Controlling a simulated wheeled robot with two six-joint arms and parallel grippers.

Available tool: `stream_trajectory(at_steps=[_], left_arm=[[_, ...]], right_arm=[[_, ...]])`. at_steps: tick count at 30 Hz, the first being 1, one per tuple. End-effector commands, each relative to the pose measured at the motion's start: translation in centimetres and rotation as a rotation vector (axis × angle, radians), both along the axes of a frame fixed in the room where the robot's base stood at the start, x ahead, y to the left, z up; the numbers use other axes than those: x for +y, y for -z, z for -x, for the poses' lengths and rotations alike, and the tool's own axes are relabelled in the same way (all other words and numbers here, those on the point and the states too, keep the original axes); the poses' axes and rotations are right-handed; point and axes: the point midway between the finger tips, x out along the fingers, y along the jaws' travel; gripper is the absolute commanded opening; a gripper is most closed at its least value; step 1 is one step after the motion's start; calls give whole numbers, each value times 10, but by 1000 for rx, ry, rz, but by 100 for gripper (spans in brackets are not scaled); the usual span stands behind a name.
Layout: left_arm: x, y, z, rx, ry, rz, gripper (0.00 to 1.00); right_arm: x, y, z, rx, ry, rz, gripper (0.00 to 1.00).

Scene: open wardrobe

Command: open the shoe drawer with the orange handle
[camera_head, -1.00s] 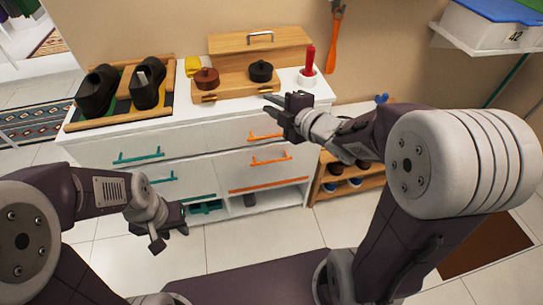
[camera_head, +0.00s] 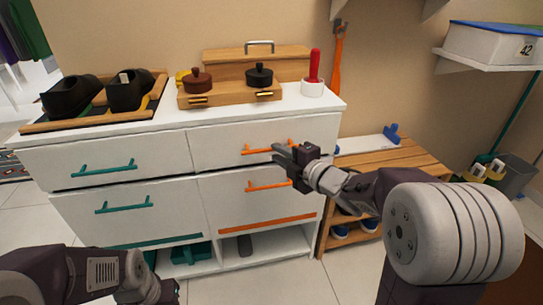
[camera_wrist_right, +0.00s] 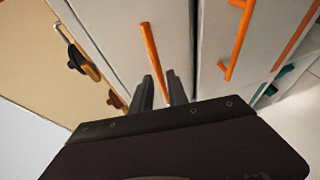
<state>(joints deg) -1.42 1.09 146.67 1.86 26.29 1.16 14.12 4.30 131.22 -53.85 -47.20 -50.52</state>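The white cabinet has two drawers with orange bar handles on its right side. The upper orange handle (camera_head: 258,149) is partly hidden by my right gripper (camera_head: 282,153); the lower orange handle (camera_head: 268,186) is just below. Both drawers look closed. In the right wrist view, the two fingers (camera_wrist_right: 161,92) are apart, with the upper handle (camera_wrist_right: 150,50) running into the gap between them. Whether they touch it I cannot tell. The lower handle (camera_wrist_right: 238,40) lies to the right there. My left gripper (camera_head: 168,290) is low at the front left, its fingers mostly hidden.
Teal handles (camera_head: 104,168) mark the left drawers. An orange strip (camera_head: 268,223) edges the open bottom compartment. Black shoes (camera_head: 72,96), a wooden box (camera_head: 230,92) and a red-handled item (camera_head: 314,66) stand on top. A wooden shoe rack (camera_head: 395,156) stands at the right.

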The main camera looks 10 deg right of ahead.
Motion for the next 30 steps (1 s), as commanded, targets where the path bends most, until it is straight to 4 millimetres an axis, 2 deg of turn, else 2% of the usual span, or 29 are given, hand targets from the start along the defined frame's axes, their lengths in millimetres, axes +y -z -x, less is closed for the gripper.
stream_trajectory(at_steps=[1, 4, 9, 16, 18, 30], left_arm=[[0, 8, 0, 0, 0, 0, 36], [0, 12, 0, 0, 0, 0, 36], [0, 14, 0, 0, 0, 0, 36], [0, 14, 0, 0, 0, 0, 36], [0, 14, 0, 0, 0, 0, 36], [0, 14, 0, 0, 0, 0, 36]], right_arm=[[5, 6, -9, -1, -3, -1, 20], [10, 8, -24, 0, -1, 0, 20], [15, 8, -36, 0, 1, -1, 20], [15, 7, -37, 0, 1, -1, 20], [15, 7, -37, 0, 1, -1, 0], [15, 7, -36, 0, 1, 0, 0]])
